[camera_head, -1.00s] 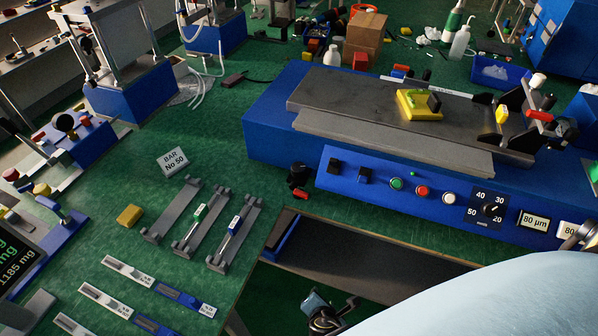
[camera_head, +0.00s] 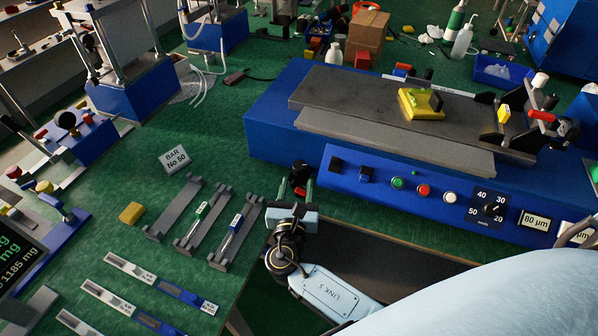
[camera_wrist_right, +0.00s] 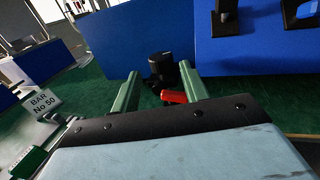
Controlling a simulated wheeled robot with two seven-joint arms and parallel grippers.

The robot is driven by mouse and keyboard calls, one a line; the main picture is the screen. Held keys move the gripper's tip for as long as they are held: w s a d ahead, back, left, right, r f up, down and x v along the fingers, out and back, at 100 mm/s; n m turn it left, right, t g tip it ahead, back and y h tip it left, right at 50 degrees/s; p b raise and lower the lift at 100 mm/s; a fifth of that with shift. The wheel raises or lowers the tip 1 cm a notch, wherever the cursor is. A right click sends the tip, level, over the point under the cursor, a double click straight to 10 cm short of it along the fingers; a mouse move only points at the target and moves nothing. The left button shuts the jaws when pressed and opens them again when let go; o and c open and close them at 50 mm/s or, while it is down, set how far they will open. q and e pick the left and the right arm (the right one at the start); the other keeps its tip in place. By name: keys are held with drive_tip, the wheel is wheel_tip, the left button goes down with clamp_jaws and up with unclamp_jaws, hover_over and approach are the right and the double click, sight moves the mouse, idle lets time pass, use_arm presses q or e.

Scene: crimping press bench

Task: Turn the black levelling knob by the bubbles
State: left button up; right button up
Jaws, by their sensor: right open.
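A black upright knob (camera_head: 299,172) with a red piece (camera_head: 300,192) at its foot stands at the left front corner of the blue press base (camera_head: 290,145). I cannot make out the bubbles. My right gripper (camera_head: 295,191) is open, its two green fingers pointing at the knob, one on each side of the red piece. In the right wrist view the black knob (camera_wrist_right: 161,66) and the red piece (camera_wrist_right: 174,97) show between and just beyond the open fingers (camera_wrist_right: 160,78). I cannot tell whether a finger touches them. My left gripper is not in view.
The blue front panel (camera_head: 450,215) carries buttons and a black dial (camera_head: 493,210) to the right. Grey racks (camera_head: 175,208) with small bars stand left of my gripper.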

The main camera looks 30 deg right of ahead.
sight(298, 172)
drive_tip(key=x, duration=0.5)
drive_tip(key=shift+w+d, duration=0.1)
drive_tip(key=c, duration=0.7)
drive_tip(key=shift+w+m+g+h+b, duration=0.1)
drive_tip(key=shift+m+g+h+b, duration=0.4)
drive_tip(key=shift+m+g+h, duration=0.4)
drive_tip(key=o, duration=0.7)
